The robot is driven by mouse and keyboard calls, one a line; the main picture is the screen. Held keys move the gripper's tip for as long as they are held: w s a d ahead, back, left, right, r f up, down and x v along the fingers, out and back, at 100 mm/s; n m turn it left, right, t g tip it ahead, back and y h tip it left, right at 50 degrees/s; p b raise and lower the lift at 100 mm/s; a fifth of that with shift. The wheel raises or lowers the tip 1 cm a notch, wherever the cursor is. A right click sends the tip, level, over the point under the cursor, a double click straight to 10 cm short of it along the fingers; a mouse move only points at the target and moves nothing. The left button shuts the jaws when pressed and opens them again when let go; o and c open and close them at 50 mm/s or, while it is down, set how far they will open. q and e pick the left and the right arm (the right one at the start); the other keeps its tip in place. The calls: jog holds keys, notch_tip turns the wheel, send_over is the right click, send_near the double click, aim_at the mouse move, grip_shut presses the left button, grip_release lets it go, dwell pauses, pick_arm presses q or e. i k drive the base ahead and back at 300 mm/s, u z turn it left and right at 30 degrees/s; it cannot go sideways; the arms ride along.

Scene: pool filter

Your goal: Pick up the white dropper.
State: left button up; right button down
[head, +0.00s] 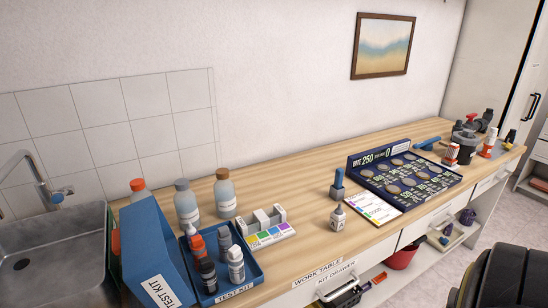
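A small white bottle (338,216) stands on the wooden worktop near its front edge, left of a white card with coloured squares. A second small white bottle (236,264) stands in the blue tray labelled TEST KIT (238,291). I cannot tell for sure which of these is the white dropper. In the same tray are dark, grey and orange-capped bottles (198,248).
A white comparator block (266,226) and a blue-topped item (337,186) stand nearby. A tilted blue case (157,250) flanks the tray beside the sink (55,262). A dark blue board with round discs (408,178) lies to the right.

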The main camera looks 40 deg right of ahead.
aim_at(337, 217)
jog(key=z, duration=1.9)
